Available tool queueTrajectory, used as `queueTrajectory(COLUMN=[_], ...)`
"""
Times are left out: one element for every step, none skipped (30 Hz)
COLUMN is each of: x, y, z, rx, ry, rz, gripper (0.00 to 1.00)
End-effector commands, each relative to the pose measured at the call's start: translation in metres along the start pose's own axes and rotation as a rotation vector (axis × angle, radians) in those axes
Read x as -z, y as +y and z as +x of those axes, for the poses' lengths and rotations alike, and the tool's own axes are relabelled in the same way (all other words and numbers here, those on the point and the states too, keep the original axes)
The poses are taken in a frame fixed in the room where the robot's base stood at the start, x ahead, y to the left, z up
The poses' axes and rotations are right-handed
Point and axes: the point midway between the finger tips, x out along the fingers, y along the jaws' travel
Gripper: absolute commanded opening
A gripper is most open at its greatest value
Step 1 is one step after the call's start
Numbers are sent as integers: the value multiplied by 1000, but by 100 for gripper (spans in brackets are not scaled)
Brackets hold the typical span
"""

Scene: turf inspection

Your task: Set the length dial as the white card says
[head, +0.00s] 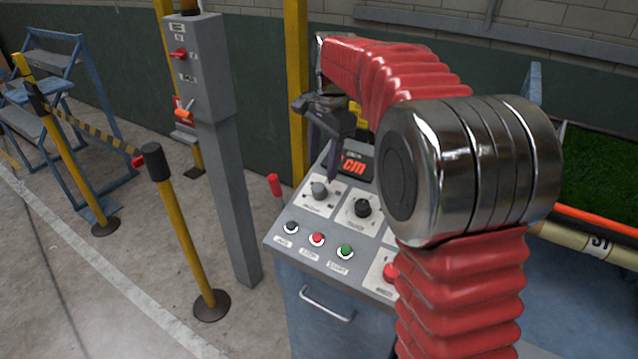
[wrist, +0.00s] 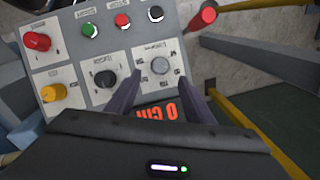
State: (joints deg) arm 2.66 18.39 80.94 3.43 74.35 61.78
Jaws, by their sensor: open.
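A grey dial (head: 319,190) sits on a white plate at the upper left of the console (head: 277,245). A black dial (head: 361,208) sits on the plate to its right. The dial labels are too small to read. In the wrist view the grey dial (wrist: 160,65) lies just beyond and between my spread fingertips; the black dial (wrist: 104,77) is to its left. My gripper (head: 325,165) is open and empty, pointing down above the grey dial. The orange display (wrist: 158,112) appears upside down and reads "0 cm". I cannot make out a white card.
The console also has a black button (head: 291,228), a red button (head: 317,239), a green button (head: 345,251) and a yellow knob (wrist: 53,92). A red-tipped lever (head: 274,184) stands at its left edge. A grey switch post (head: 222,140) and a yellow pole are close by.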

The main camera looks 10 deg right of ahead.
Motion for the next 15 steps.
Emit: queueTrajectory(x=[0, 0, 0, 0, 0, 0, 0, 0, 0, 0, 0, 0, 0, 0, 0], y=[0, 0, 1, 0, 0, 0, 0, 0, 0, 0, 0, 0, 0, 0, 0], z=[8, 13, 19, 24, 28, 35, 40, 44, 50, 54, 58, 62, 65, 67, 70], rx=[-1, -2, -2, -1, -2, -3, -2, -3, -2, -2, -2, -1, 0, 0, -1], ry=[-1, -1, -1, -1, -1, -1, -1, -1, -1, -1, -1, -1, 0, 0, 0], rz=[0, 0, 0, 0, 0, 0, 0, 0, 0, 0, 0, 0, 0, 0, 0], gripper=[48, 48, 48, 48, 48, 48, 48, 48, 48, 48, 48, 48, 48, 48, 48])
